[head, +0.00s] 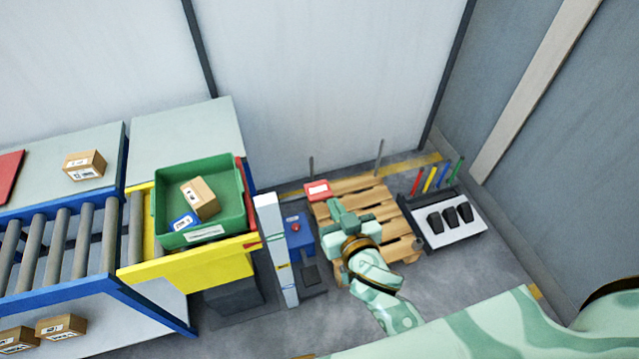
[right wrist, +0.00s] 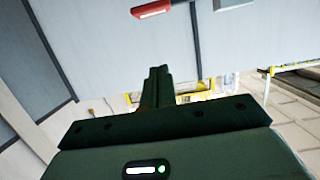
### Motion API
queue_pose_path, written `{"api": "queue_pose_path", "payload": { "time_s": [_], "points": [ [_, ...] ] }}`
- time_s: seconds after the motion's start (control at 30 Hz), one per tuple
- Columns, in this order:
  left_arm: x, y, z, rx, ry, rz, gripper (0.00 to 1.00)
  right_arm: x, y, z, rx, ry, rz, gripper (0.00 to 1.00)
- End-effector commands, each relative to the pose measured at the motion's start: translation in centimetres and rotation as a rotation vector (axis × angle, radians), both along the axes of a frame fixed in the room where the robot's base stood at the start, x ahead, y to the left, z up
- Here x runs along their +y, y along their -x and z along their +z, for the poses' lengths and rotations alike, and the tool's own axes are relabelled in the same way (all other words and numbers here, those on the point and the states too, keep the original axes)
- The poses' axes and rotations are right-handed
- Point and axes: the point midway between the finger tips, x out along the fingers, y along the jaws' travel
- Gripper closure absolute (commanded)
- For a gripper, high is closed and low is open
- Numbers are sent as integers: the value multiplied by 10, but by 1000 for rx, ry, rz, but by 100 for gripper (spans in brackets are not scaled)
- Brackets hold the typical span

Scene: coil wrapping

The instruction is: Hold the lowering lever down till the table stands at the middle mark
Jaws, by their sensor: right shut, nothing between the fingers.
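The yellow lift table (head: 185,266) stands at the end of the roller conveyor and carries a green tote (head: 203,235). A white post (head: 271,222) with small coloured marks stands at its right end; the table's edge appears near the upper part of the post, but the exact level is hard to read. A blue control stand (head: 300,243) with a red button and dark pedal-like parts stands right of the post; I cannot tell which part is the lowering lever. My right gripper (head: 335,205) is shut and empty, over the pallet; its fingers also show in the right wrist view (right wrist: 157,85). My left gripper is out of view.
A wooden pallet (head: 366,187) with a red box (head: 317,190) lies right of the control stand. A rack with black items (head: 441,243) and coloured rods is farther right. Cartons lie in the tote, on the left table (head: 84,165) and below the conveyor.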

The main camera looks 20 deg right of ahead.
Motion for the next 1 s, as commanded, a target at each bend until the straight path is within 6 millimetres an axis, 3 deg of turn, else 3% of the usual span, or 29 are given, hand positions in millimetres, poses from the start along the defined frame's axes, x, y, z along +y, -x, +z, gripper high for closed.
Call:
{"api": "queue_pose_path", "payload": {
  "time_s": [0.37, 0.57, 0.87, 1.0],
  "points": [
    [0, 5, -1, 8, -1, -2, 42, 0, -6, -3, 2, 2, 1, 100],
    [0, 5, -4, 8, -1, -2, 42, 1, -37, -11, 1, 3, 1, 100],
    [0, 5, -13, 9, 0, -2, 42, 3, -99, -27, 1, 5, 2, 100],
    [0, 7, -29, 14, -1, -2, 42, 3, -97, -54, 7, 1, 0, 100]
  ]
}}
